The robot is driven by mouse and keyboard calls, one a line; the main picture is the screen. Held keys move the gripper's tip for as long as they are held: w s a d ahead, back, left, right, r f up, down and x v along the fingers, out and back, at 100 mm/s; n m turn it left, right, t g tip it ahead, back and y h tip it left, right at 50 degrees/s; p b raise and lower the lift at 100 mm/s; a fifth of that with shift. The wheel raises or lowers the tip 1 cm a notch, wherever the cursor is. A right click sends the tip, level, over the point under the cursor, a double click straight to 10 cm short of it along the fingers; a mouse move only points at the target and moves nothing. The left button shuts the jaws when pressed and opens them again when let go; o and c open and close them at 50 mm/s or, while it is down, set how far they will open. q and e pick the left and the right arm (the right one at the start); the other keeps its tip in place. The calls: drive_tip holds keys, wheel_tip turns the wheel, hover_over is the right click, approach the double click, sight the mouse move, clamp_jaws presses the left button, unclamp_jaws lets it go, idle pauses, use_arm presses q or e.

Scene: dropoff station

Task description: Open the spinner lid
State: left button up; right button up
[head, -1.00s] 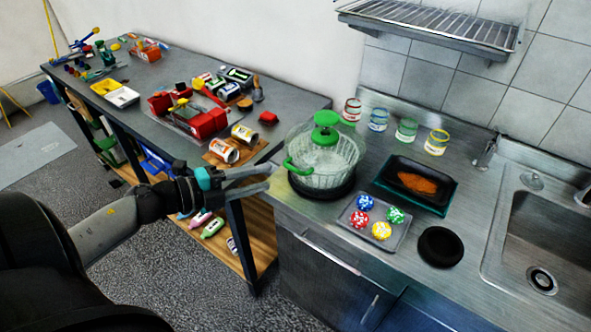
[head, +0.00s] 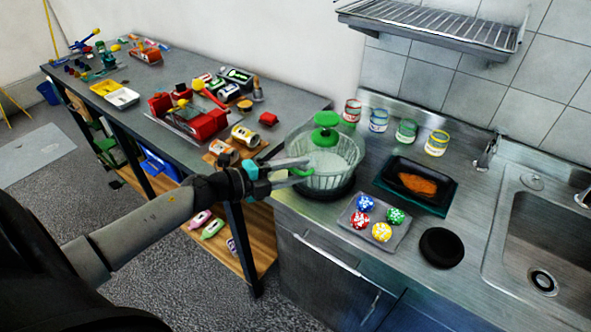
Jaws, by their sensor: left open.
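The lid appears to be on the bowl. My right gripper is not in view.
A grey tray with colored balls (head: 372,238), a black tray with orange food (head: 418,184) and a black disc (head: 441,247) lie right of the spinner. Several jars (head: 406,131) stand behind. A sink (head: 548,235) is at the right. A cluttered workbench (head: 160,110) is at the left.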

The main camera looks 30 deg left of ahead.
use_arm(q)
clamp_jaws()
idle(0.3)
drive_tip(key=shift+f, duration=0.15)
idle(1.0)
